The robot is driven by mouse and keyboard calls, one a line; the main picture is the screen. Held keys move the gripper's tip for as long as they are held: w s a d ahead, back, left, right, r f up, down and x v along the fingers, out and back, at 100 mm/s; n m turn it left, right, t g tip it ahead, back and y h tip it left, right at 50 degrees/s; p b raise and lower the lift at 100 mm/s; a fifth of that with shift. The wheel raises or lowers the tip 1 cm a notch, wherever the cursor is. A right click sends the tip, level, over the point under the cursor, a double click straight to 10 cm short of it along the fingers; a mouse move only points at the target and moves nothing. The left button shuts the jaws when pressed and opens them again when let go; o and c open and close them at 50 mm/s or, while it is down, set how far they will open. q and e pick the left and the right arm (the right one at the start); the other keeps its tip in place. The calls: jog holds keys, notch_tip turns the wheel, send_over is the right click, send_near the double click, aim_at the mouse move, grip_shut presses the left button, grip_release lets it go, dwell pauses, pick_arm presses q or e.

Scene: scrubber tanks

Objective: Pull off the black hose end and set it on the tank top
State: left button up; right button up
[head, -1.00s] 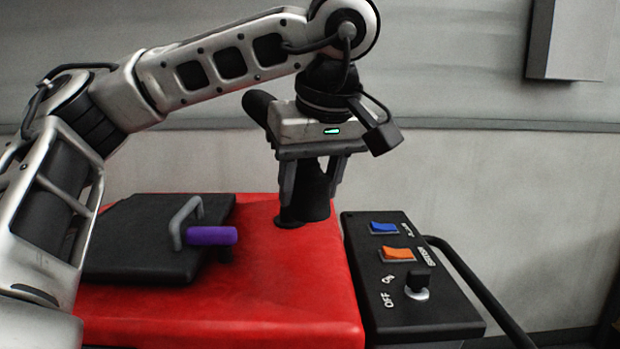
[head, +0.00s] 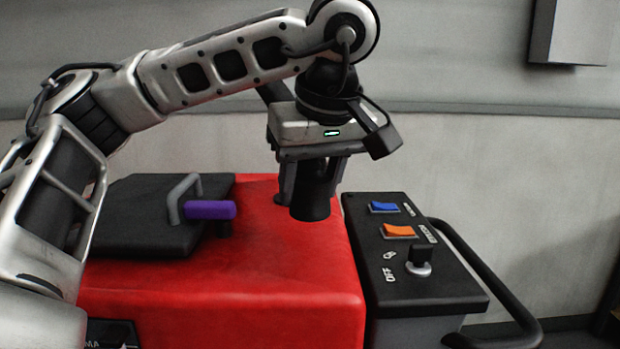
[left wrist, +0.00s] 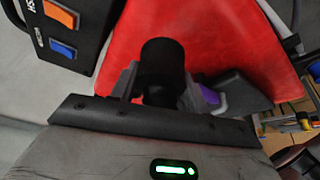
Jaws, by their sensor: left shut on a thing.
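My left gripper (head: 313,178) is shut on the black hose end (head: 311,204) and points down over the red tank top (head: 220,291). The hose end is a short black cylinder with its lower end showing below the fingers. In the left wrist view the hose end (left wrist: 162,62) sits between the two fingers (left wrist: 158,88), with the red tank behind it. Whether its lower end touches the tank top is hard to tell. The stub that it fits on is not visible. My right gripper is not in view.
A black lid (head: 135,216) with a grey handle and a purple grip (head: 210,210) lies on the tank's left. A control panel (head: 425,285) with blue and orange switches and a knob stands at right, beside a black rail (head: 490,285). The red front area is clear.

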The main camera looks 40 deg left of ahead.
pick_arm(q)
jog(key=shift+f+b, duration=0.7)
jog(key=shift+f, duration=0.4)
jog(key=shift+f+b, duration=0.45)
jog(key=shift+f, duration=0.25)
jog(key=shift+f+b, duration=0.3)
jog(key=shift+f, duration=0.15)
jog(key=shift+f+b, duration=0.35)
jog(key=shift+f, duration=0.15)
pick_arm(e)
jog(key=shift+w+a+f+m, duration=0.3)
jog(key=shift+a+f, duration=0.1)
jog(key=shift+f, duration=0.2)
pick_arm(q)
jog(key=o, duration=1.6)
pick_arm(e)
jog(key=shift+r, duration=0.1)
